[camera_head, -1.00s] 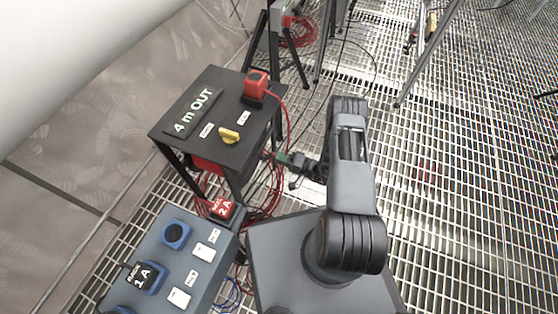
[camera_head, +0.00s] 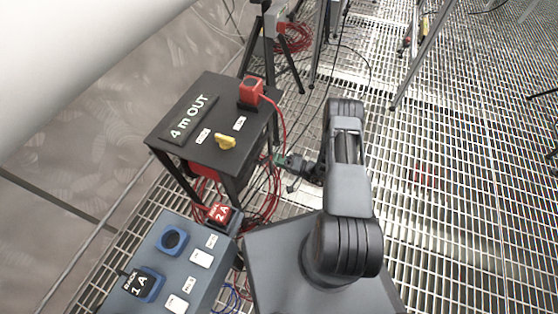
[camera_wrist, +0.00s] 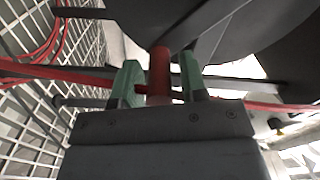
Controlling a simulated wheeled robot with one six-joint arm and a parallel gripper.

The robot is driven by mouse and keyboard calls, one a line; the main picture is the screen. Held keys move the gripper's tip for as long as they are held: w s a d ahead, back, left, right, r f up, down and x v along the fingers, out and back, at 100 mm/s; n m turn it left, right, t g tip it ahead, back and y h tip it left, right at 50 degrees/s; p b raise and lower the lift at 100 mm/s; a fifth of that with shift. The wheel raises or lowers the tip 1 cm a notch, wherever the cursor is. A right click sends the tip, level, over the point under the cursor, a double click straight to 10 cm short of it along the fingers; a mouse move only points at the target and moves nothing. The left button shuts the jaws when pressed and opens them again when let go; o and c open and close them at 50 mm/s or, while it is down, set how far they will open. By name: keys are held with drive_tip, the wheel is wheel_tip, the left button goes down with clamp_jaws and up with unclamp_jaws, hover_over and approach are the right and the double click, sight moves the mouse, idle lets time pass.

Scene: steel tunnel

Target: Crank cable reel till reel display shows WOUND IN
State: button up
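The cable reel is a black box-shaped stand (camera_head: 222,160) on legs, left of centre in the head view. Its display (camera_head: 190,118) reads "4 m OUT". A yellow knob (camera_head: 225,142) and a red plug (camera_head: 251,90) are on its top. Red cable (camera_head: 262,205) hangs in loops below. My gripper (camera_head: 281,160) is at the right side of the stand, below its top. In the wrist view a red upright handle (camera_wrist: 160,72) stands between the green fingertips of my gripper (camera_wrist: 163,80). Whether both fingers press on it I cannot tell. The reel drum is mostly hidden.
A blue-grey socket panel (camera_head: 185,255) with a red "2 A" plug (camera_head: 220,214) and a black "1 A" plug (camera_head: 140,284) is in front of the stand. Tripod legs (camera_head: 318,45) and a red cable coil (camera_head: 294,38) are behind. The grating floor (camera_head: 460,170) on the right is mostly clear.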

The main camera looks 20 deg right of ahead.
drive_tip(key=shift+o, duration=0.7)
drive_tip(key=p+v, duration=0.3)
drive_tip(key=v, duration=1.1)
drive_tip(key=shift+a, duration=0.1)
drive_tip(key=w+a+r+n+g+h+p, duration=0.2)
drive_tip(key=r+g+p, duration=0.5)
drive_tip(key=r, duration=1.2)
drive_tip(key=s+a+r+n+g+h+p, duration=0.1)
drive_tip(key=a+r+n+g+p, duration=0.3)
drive_tip(key=r+p, duration=0.95)
drive_tip(key=s+a+r+t+h+p, duration=0.1)
drive_tip(key=s+r+h+p, duration=0.2)
drive_tip(key=r, duration=1)
drive_tip(key=s+a+r+m+t+h+p, duration=0.1)
drive_tip(key=s+r+h+p, duration=0.2)
drive_tip(key=r, duration=1)
drive_tip(key=s+a+r+t+h+p, duration=0.1)
drive_tip(key=r+h+p, duration=0.4)
drive_tip(key=r, duration=0.9)
drive_tip(key=shift+s+a+t+p, duration=0.3)
drive_tip(key=shift+s+a+p, duration=0.3)
drive_tip(key=shift+s+p, duration=0.55)
